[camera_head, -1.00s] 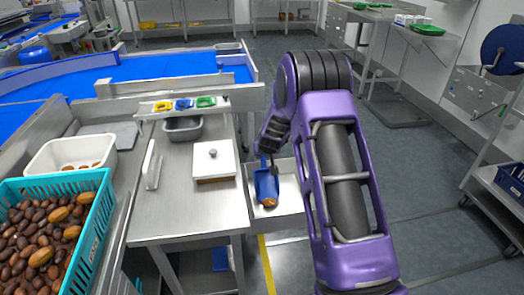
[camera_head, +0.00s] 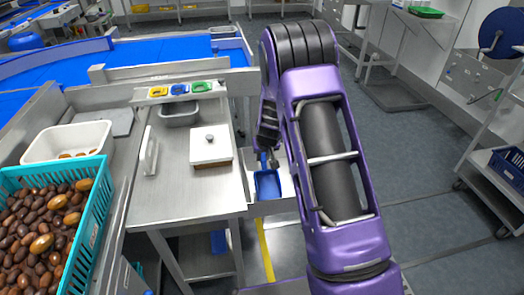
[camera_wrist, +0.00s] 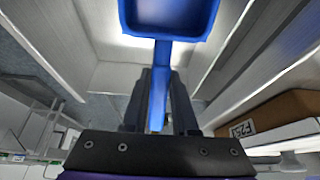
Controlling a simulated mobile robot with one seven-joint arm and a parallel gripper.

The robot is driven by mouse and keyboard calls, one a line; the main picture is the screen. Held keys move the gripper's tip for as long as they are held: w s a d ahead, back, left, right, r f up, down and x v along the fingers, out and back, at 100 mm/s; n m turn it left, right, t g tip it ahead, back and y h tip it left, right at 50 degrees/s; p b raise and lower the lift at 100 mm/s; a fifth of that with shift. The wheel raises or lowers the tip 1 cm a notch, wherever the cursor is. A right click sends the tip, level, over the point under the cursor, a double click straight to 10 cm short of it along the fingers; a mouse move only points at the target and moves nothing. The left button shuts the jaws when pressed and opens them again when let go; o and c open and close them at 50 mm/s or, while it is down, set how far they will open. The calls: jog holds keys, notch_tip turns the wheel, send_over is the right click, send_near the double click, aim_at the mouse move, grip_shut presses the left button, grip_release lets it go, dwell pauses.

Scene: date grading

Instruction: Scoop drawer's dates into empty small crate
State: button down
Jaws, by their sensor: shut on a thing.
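My gripper (camera_head: 268,157) is shut on the handle of a blue scoop (camera_head: 267,184). In the wrist view the handle (camera_wrist: 160,95) runs between my two fingers (camera_wrist: 162,78), and the scoop's pan (camera_wrist: 170,14) is cut off by the top edge. The scoop is at the open drawer (camera_head: 285,206), beside the steel table's right side. The pan looks empty in the head view. I see no dates in the visible part of the drawer; my arm and the scoop hide some of it. A small grey crate (camera_head: 180,118) on the table looks empty.
A white lidded box (camera_head: 211,146) and an upright white board (camera_head: 149,151) stand on the table (camera_head: 180,195). A teal crate (camera_head: 99,215) full of dates and a white tub (camera_head: 92,138) with a few dates are at the left. Yellow, blue and green items sit on a rack (camera_head: 150,97).

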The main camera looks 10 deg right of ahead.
jog(key=shift+s+f+g+p, duration=0.3)
jog(key=shift+s+p, duration=0.1)
jog(key=shift+s, duration=0.2)
jog(key=shift+s+f+g+p, duration=0.2)
jog(key=shift+s+g+p, duration=0.15)
jog(key=shift+s, duration=0.2)
jog(key=shift+f+p, duration=0.1)
jog(key=shift+p, duration=0.25)
jog(key=shift+w+f+g+p, duration=0.25)
jog(key=shift+f+g+p, duration=0.15)
jog(key=shift+g+p, duration=0.2)
jog(key=shift+w+f+g, duration=0.35)
jog(key=shift+f+g, duration=0.1)
jog(key=shift+f, duration=0.2)
jog(key=shift+w+f+g+b, duration=0.35)
jog(key=shift+f+g+b, duration=0.15)
jog(key=shift+f, duration=0.05)
jog(key=shift+w+f+g+b, duration=0.3)
jog(key=shift+f+g+b, duration=0.15)
jog(key=shift+f+g, duration=0.1)
jog(key=shift+w+f+g+b, duration=0.15)
jog(key=shift+f+g+b, duration=0.2)
jog(key=shift+b, duration=0.25)
jog(key=shift+w+g+b, duration=0.1)
jog(key=shift+g+b, duration=0.3)
jog(key=shift+b, duration=0.3)
jog(key=shift+g, duration=0.4)
jog(key=shift+w+f, duration=0.1)
jog(key=shift+w, duration=0.05)
